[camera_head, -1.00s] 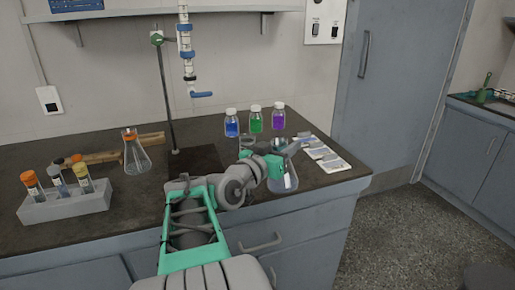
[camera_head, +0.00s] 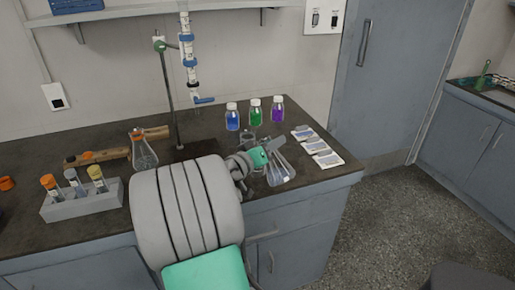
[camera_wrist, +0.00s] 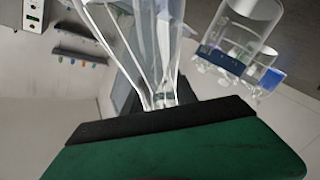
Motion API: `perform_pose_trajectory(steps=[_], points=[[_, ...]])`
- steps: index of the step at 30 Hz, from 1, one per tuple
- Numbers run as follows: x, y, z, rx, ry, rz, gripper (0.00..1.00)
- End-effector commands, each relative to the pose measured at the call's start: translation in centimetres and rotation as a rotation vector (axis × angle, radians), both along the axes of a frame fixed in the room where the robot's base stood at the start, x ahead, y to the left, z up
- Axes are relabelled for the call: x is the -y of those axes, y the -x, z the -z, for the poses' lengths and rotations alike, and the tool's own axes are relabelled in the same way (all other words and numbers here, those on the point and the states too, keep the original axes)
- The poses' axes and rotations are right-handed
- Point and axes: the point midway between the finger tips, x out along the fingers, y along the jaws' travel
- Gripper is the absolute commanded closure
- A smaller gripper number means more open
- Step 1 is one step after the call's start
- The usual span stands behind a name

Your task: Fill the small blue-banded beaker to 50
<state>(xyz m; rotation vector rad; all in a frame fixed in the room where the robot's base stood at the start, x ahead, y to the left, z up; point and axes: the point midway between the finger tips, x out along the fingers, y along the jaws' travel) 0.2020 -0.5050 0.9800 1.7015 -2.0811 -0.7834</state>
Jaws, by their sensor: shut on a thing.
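My gripper (camera_head: 264,158) is shut on a clear conical flask (camera_head: 280,174) near the right front of the bench. The flask leans in the head view, its wide base to the lower right. In the wrist view, the flask (camera_wrist: 122,45) rises from the dark jaw pad (camera_wrist: 165,122). A clear beaker with a dark blue band (camera_wrist: 220,61) shows to its right there, apart from the jaws. A smaller clear vessel (camera_wrist: 262,72) overlaps it, with a blue patch beside it. In the head view, one beaker (camera_head: 246,139) shows partly behind my gripper. I cannot read any fill level.
Blue (camera_head: 232,118), green (camera_head: 255,114) and purple (camera_head: 277,111) bottles stand behind my gripper. White cards (camera_head: 318,146) lie right. A burette (camera_head: 190,60) hangs on a stand. Another flask (camera_head: 143,152) and a tube rack (camera_head: 84,200) stand left.

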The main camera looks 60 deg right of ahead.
Motion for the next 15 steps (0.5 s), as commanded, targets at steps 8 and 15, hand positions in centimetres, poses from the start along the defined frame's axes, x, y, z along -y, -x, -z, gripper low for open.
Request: perform_pose_trajectory(steps=[8,15], points=[[0.1,-0.37,-1.57,-0.13,-0.044,-0.001,1.0],[0.09,-0.36,-0.7,-0.166,-0.056,-0.001,1.0]])
